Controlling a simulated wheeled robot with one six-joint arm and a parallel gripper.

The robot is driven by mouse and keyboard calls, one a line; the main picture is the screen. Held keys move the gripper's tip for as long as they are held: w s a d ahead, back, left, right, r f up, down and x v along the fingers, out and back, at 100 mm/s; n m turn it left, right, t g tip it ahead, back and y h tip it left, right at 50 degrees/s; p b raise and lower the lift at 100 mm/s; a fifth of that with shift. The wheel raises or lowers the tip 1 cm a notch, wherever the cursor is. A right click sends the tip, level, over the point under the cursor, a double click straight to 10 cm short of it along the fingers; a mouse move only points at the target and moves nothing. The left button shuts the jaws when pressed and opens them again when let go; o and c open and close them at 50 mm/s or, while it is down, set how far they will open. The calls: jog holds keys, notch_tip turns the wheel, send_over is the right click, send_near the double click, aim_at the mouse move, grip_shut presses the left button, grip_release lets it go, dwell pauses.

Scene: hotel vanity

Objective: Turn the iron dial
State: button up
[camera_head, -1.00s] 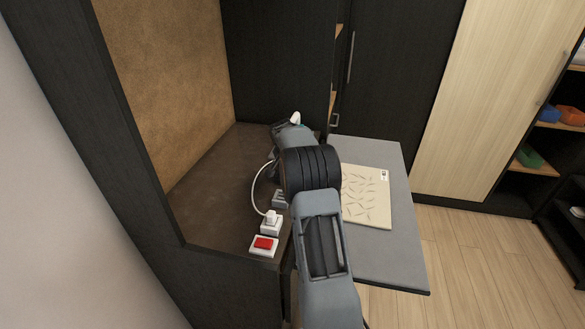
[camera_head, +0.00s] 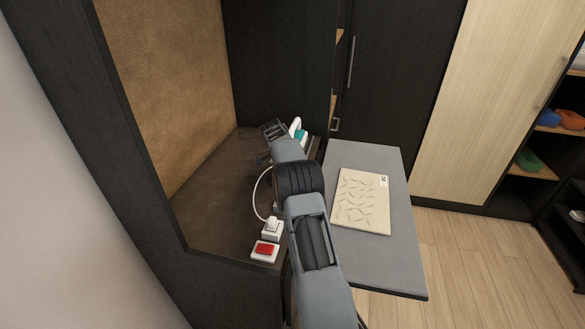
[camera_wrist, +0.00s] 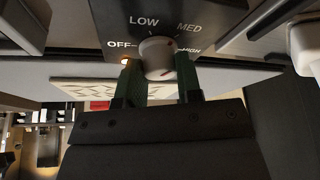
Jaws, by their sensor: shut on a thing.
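In the wrist view the iron dial (camera_wrist: 157,52) is a round pale knob on a dark panel (camera_wrist: 210,18) marked OFF, LOW, MED and HIGH. A small reddish mark shows low on the knob's right side. A small orange light glows beside OFF. My gripper (camera_wrist: 160,74) has one dark green finger on each side of the knob and is shut on it. In the head view the dial is hidden behind my arm. A white and teal thing (camera_head: 298,131), perhaps the iron, stands on the dark counter (camera_head: 215,195) just right of my arm's far end.
A white box with a red switch (camera_head: 264,251) and a white plug (camera_head: 271,228) with a cord sit near the counter's front edge. A grey board (camera_head: 385,255) on the right bears a patterned beige panel (camera_head: 361,200). Dark cabinet walls enclose the counter.

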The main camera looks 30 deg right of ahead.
jog(key=shift+m+g+p, duration=0.3)
jog(key=shift+m+p, duration=0.15)
jog(key=shift+m, duration=0.35)
jog(key=shift+f, duration=0.1)
jog(key=o, duration=0.9)
jog(key=shift+y, duration=0.3)
jog(key=shift+p+v, duration=2.6)
jog(key=shift+v, duration=4.35)
